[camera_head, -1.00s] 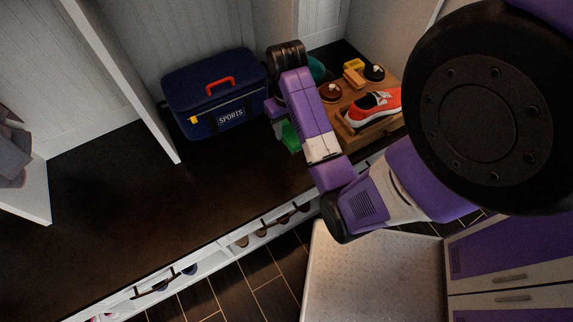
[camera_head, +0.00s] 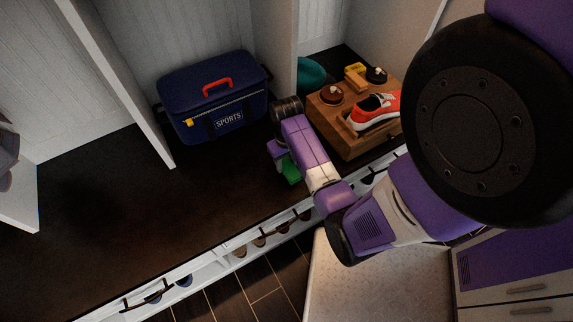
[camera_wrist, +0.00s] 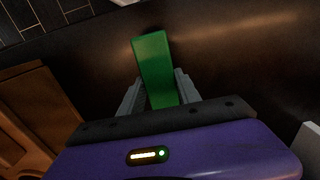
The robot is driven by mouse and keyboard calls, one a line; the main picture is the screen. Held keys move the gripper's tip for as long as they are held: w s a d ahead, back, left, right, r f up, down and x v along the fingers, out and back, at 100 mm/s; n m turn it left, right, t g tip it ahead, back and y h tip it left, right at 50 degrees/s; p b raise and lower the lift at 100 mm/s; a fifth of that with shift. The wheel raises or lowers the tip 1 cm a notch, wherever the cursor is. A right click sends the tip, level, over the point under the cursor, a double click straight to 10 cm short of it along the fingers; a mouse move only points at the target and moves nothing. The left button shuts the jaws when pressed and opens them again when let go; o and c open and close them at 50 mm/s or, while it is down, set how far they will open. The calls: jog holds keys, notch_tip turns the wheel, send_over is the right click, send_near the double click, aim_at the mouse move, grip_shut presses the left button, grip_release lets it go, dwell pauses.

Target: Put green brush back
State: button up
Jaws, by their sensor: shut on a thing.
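The green brush (camera_head: 291,172) is in my gripper, low over the dark bench. In the wrist view the green brush (camera_wrist: 154,68) shows as a plain green block standing out between the two grey fingers. My gripper (camera_wrist: 159,92) is shut on it. In the head view my gripper (camera_head: 281,153) is partly hidden by my purple wrist. The bristles cannot be made out. A wooden shoe-care box (camera_head: 339,141) stands to the right of my gripper, with an orange-red shoe (camera_head: 376,107) on top.
Round tins (camera_head: 332,94) and a yellow item (camera_head: 355,69) sit on the box. A blue sports bag (camera_head: 213,95) stands to the left, and a teal round item (camera_head: 311,73) behind. The dark bench (camera_head: 130,215) is clear at left; a shoe cubby (camera_head: 215,262) runs under its front edge.

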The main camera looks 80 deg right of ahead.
jog(key=shift+f, duration=0.45)
jog(key=o, duration=1.2)
jog(key=shift+f, duration=0.15)
